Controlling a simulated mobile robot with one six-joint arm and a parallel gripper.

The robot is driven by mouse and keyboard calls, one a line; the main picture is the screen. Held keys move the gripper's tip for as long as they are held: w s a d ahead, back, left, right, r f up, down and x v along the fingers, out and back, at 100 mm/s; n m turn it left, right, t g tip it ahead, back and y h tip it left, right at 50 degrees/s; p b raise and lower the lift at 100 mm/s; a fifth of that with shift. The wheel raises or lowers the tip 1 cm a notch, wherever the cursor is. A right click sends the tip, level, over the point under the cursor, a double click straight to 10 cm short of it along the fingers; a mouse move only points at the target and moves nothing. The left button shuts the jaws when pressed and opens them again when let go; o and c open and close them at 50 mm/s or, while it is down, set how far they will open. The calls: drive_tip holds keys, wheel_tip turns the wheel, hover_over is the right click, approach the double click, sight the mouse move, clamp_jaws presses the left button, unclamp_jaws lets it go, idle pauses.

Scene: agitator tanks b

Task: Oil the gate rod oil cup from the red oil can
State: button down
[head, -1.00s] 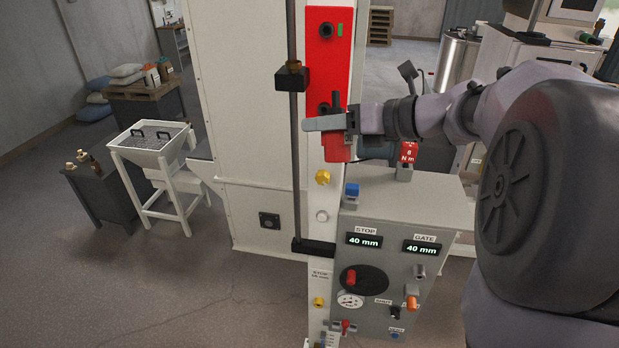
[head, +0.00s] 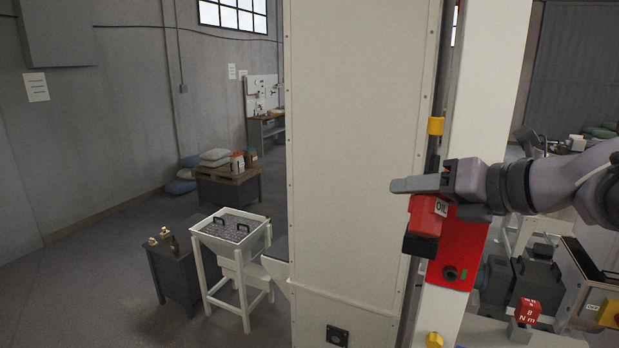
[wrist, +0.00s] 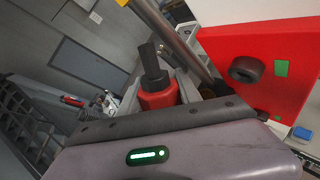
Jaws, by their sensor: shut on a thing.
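The red oil can (head: 421,238), marked OIL, hangs upright or nearly so below my gripper (head: 418,184). My gripper is shut on it. In the wrist view the can (wrist: 158,97) shows its red top and dark spout beyond my gripper's dark edge. The dark gate rod (head: 440,70) runs up the pale column beside the can; it also shows in the wrist view (wrist: 183,42). I cannot make out the oil cup in either current view. The can and gripper cover part of the rod.
A red plate (head: 462,250) with a dark round knob (head: 451,273) is close behind the can. A yellow collar (head: 436,126) is on the rod line above my gripper. A white hopper stand (head: 231,240) is at lower left. The air left of the column is clear.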

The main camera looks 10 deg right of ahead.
sight(414, 217)
drive_tip(key=s+m+p, duration=0.1)
drive_tip(key=p, duration=0.2)
drive_tip(key=shift+r+g+p, duration=0.3)
drive_tip(key=shift+r+p, duration=0.05)
drive_tip(key=p, duration=0.1)
drive_tip(key=g+p, duration=0.1)
drive_tip(key=p, duration=0.1)
drive_tip(key=shift+s+a+f+m+y, duration=0.1)
drive_tip(key=shift+a+f+m+y, duration=0.2)
drive_tip(key=shift+m, duration=0.1)
drive_tip(key=p, duration=0.4)
drive_tip(key=shift+s+a+f+m+g, duration=0.1)
drive_tip(key=shift+s+m+g, duration=0.25)
drive_tip(key=shift+m+g, duration=0.05)
drive_tip(key=g+p, duration=0.1)
drive_tip(key=p, duration=0.3)
drive_tip(key=f+m+g+y+p, duration=0.1)
drive_tip(key=p, duration=0.2)
drive_tip(key=shift+s+a+m+p, duration=0.3)
drive_tip(key=shift+s+a+p, duration=0.05)
drive_tip(key=shift+s+p, duration=0.05)
drive_tip(key=shift+s+a+f+m+g+y+p, duration=0.15)
drive_tip(key=shift+f+m+g+y+p, duration=0.2)
drive_tip(key=shift+f+m+g+y, duration=0.45)
drive_tip(key=shift+f+m+g, duration=0.1)
drive_tip(key=shift+g, duration=0.1)
drive_tip(key=shift+s, duration=0.1)
drive_tip(key=shift+s+a+r, duration=0.1)
